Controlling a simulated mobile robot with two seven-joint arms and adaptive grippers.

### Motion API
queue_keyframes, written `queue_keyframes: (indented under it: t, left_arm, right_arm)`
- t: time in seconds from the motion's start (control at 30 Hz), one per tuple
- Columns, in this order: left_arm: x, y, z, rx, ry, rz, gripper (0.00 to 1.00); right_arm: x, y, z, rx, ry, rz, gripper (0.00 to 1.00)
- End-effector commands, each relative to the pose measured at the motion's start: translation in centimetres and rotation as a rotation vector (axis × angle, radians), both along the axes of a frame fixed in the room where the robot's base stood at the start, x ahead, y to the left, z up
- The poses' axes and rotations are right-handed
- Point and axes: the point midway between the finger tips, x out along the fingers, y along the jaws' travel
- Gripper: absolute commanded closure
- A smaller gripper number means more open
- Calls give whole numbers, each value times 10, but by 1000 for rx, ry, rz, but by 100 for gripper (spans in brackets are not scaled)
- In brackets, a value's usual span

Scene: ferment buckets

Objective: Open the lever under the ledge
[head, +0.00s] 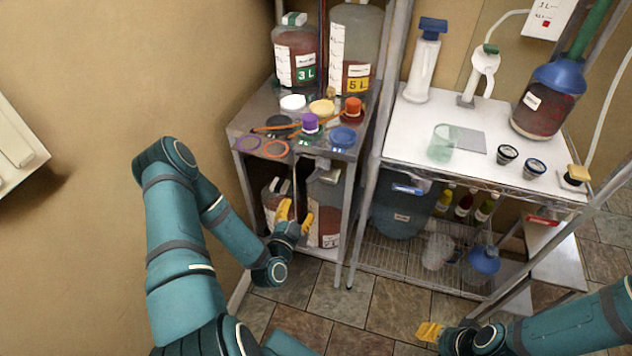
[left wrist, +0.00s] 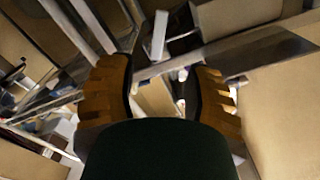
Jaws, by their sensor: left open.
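My left gripper (head: 296,215) is open, with its yellow fingers apart, in front of the lower opening of the left steel shelf unit (head: 343,230). Jugs of red liquid (head: 329,225) stand behind it. In the left wrist view the two ridged fingers (left wrist: 166,92) are spread, with a pale upright piece (left wrist: 159,36) beyond them; I cannot tell whether it is the lever. No lever can be made out for certain; the unit's top hides what is under its ledge. My right gripper (head: 430,332) is low over the floor, and its finger gap is unclear.
The left unit's top holds coloured lids, rings and two large jugs, including a 3 L jug (head: 297,56). A white-topped table (head: 400,150) to the right carries a beaker (head: 442,143) and a blue-capped vessel (head: 545,100). Tiled floor (head: 320,295) is open in front.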

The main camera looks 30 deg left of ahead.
Motion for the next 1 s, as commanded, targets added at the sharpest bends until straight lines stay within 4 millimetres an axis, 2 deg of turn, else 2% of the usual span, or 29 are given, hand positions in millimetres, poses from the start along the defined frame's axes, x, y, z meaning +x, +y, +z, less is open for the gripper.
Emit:
queue_keyframes:
  t: [0.17, 0.6, 0.8, 1.0]
  left_arm:
    - [22, 5, 1, 2, -4, -1, 50]
    - [103, 24, 0, -2, -1, -1, 50]
    - [124, 29, 0, -2, 1, -3, 50]
    - [132, 31, 0, -3, 2, -2, 50]
  right_arm:
    - [0, 0, -1, 0, 1, 1, 53]
    - [-2, 0, -6, 1, 4, 4, 53]
    - [-3, 1, -8, 2, 6, 4, 53]
    - [-3, 1, -8, 2, 7, 5, 53]
